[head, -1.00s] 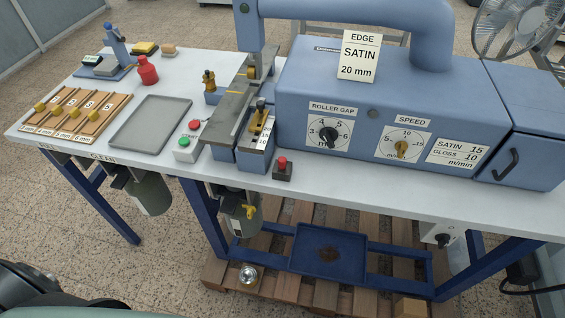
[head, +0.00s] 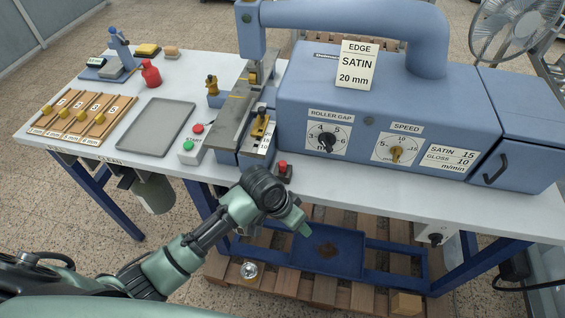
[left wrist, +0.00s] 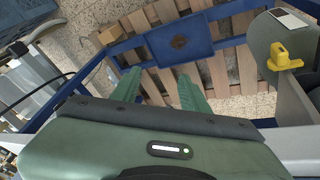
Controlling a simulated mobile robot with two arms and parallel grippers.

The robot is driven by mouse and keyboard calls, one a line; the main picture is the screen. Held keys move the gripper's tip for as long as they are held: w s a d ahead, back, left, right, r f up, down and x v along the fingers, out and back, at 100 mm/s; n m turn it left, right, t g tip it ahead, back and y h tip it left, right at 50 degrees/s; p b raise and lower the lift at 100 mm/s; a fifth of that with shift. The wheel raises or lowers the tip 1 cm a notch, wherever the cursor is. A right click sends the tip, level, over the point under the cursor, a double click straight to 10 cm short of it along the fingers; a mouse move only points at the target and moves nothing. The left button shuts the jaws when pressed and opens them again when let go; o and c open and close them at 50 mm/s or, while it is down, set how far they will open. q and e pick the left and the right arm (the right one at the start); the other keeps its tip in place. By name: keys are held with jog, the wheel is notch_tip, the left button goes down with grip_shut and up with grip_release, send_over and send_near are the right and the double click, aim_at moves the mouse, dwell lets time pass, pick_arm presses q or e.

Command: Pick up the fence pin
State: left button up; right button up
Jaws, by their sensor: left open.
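I cannot tell for sure which thing is the fence pin. A brass fitting with a black knob (head: 260,127) sits on the small scaled block right of the grey feed plate (head: 232,112). Another brass fitting (head: 212,85) stands left of the plate. My left gripper (head: 300,224) hangs in front of the bench's front edge, below the small red-topped block (head: 283,170). In the left wrist view its two green fingers (left wrist: 160,92) are apart with nothing between them. Below them are the pallet and blue shelf tray. My right gripper is not in view.
The blue machine (head: 385,120) fills the bench's right side. A grey tray (head: 157,128), a wooden rack (head: 84,120) and a red bottle (head: 151,74) stand at left. Under the bench are a blue tray (head: 345,262) and a pallet. A yellow valve (left wrist: 284,58) juts out at right.

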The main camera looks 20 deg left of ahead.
pick_arm(q)
notch_tip(320, 180, up, 10)
jog(key=d+m, duration=0.1)
jog(key=m, duration=0.2)
notch_tip(320, 180, up, 11)
jog(key=g+y, duration=0.2)
jog(key=y, duration=0.2)
send_over(282, 163)
jog(key=shift+s+a+f+p, duration=0.1)
jog(key=shift+a+p, duration=0.05)
jog(key=shift+p, duration=0.2)
jog(key=f+p, duration=0.1)
jog(key=f, duration=0.2)
jog(key=f+p, duration=0.1)
jog(key=f, duration=0.2)
jog(key=shift+d+f+p, duration=0.2)
jog(key=shift+f+p, duration=0.15)
jog(key=shift+p, duration=0.05)
jog(key=shift+f, duration=0.45)
grip_shut()
